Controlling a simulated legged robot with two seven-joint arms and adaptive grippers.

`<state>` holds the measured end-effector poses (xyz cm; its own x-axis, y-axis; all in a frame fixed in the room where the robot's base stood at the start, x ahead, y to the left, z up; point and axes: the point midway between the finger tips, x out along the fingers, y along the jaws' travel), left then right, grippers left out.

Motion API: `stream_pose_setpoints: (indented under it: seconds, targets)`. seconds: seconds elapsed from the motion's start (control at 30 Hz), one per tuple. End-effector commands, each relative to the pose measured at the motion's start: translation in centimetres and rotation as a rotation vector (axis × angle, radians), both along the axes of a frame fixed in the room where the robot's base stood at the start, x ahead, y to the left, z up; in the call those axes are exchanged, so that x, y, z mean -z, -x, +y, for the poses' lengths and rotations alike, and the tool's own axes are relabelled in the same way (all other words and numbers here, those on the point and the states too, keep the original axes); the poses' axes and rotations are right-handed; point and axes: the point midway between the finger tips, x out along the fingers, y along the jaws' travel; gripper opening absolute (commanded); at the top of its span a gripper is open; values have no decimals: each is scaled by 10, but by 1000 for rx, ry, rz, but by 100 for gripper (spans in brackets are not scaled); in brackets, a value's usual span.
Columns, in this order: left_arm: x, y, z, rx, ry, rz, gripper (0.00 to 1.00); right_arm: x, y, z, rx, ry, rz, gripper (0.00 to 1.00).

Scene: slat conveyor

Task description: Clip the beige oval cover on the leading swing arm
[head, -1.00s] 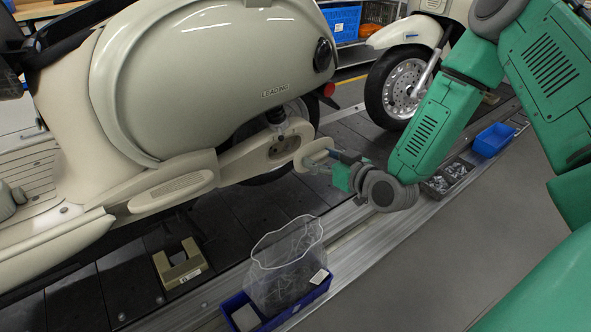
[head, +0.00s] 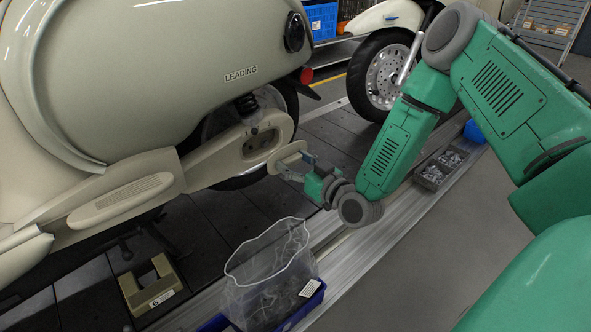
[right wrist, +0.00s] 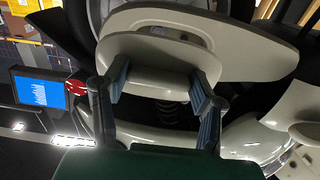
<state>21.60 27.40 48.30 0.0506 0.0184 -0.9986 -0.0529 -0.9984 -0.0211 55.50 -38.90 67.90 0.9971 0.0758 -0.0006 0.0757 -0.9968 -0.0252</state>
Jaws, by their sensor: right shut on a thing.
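The leading scooter's beige swing arm (head: 205,162) runs below its rounded body, with an oval recess (head: 261,142) near its rear end. My right gripper (head: 297,166) is shut on the beige oval cover (head: 286,153), just right of and slightly below the recess. In the right wrist view the cover (right wrist: 145,58) lies across the two fingers of my right gripper (right wrist: 157,84). The swing arm (right wrist: 255,58) shows behind it there. The cover looks apart from the recess in the head view. My left gripper is out of view.
A clear bag (head: 270,275) stands in a blue bin (head: 310,305) on the conveyor's edge. A beige U-shaped block (head: 150,288) lies on the slats. A grey parts tray (head: 432,178) is at the right. A second scooter's front wheel (head: 388,75) stands behind.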

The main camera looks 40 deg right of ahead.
Motion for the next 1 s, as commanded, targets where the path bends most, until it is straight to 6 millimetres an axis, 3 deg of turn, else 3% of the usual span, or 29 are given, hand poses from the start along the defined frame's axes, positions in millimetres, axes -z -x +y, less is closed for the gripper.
stream_pose_setpoints:
  seconds: [0.23,0.43,1.0]
  targets:
    - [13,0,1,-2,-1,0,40,-4,-30,11,-4,11,-3,28]
    - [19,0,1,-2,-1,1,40,-1,-47,6,-3,3,-2,28]
    - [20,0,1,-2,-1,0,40,-4,-54,11,-4,7,-2,28]
